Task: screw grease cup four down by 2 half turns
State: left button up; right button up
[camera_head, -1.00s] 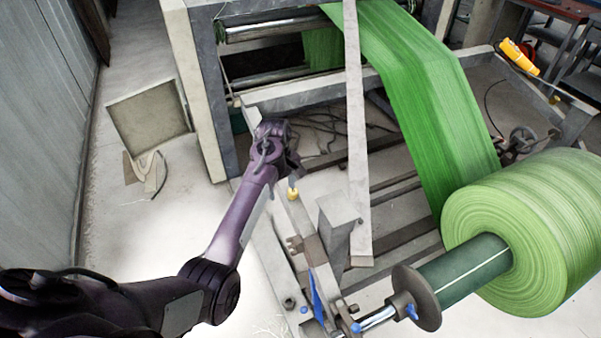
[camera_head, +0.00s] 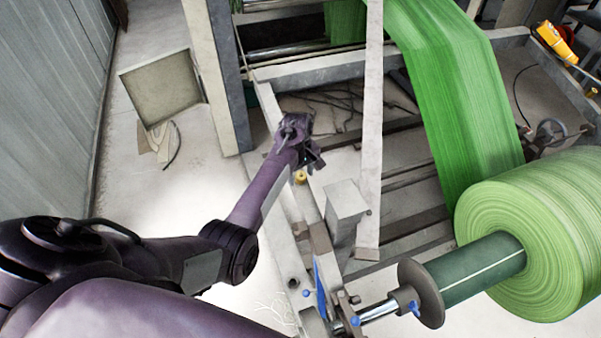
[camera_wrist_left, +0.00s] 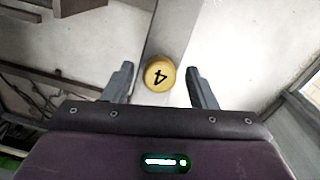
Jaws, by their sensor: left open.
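Grease cup four is a round yellow cap marked "4" (camera_wrist_left: 159,74). In the left wrist view it sits on a grey rail, between and just beyond the fingertips. My left gripper (camera_wrist_left: 160,80) is open, with one finger on each side of the cup and a visible space on both sides. In the head view the cup (camera_head: 300,177) shows as a small yellow spot on the frame rail, just below my left gripper (camera_head: 312,163). Whether the fingers are level with the cap or above it, I cannot tell. My right gripper is not in view.
A green roll (camera_head: 535,240) on a shaft stands at the right, with a green web (camera_head: 455,90) running up from it. A pale upright bar (camera_head: 370,130) and a grey block (camera_head: 345,203) stand right of the gripper. Open floor (camera_head: 190,190) lies left.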

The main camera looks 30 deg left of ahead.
pick_arm(q)
jog(key=c, duration=1)
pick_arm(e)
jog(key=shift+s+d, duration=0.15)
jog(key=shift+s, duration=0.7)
pick_arm(q)
jog(key=shift+r, duration=0.1)
